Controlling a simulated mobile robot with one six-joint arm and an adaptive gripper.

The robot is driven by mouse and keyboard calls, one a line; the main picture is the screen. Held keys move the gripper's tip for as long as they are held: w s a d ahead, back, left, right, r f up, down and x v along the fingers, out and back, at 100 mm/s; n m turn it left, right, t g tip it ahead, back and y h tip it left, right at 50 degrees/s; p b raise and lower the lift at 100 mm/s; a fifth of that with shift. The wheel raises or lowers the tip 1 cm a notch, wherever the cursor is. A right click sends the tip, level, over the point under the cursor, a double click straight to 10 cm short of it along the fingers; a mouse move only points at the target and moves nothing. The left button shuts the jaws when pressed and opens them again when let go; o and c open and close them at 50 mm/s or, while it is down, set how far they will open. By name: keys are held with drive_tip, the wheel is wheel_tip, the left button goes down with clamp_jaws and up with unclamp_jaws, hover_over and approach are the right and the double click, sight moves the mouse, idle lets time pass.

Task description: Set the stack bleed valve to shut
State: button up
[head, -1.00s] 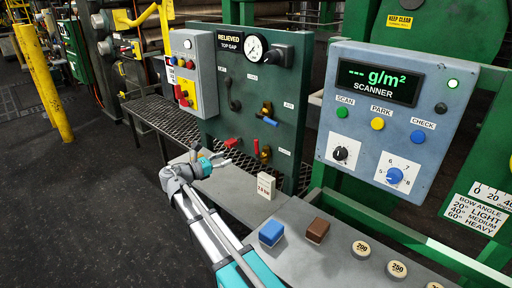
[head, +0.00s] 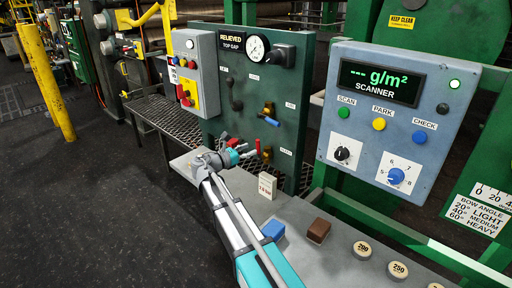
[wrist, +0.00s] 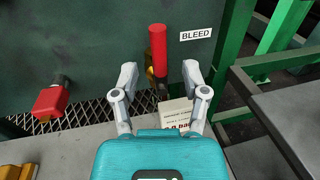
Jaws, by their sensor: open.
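The bleed valve (wrist: 158,50) has a red handle standing upright on the green panel, left of the BLEED label (wrist: 197,34). Its brass body and red handle also show in the head view (head: 266,153), just right of my gripper (head: 250,150). In the wrist view my gripper (wrist: 158,75) is open, with one finger on each side of the handle's lower part. I see no clear contact with it. The lower end of the handle and the valve body are partly hard to make out between the fingers.
Another red-handled valve (wrist: 50,100) sits left of my gripper. A blue-handled valve (head: 268,119) and a gauge (head: 256,47) are higher on the panel. A small white card block (head: 267,186) stands on the grey ledge below. A brown block (head: 318,230) lies further right.

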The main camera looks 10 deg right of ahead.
sight(258, 146)
drive_tip(key=shift+x, duration=2.2)
clamp_jaws()
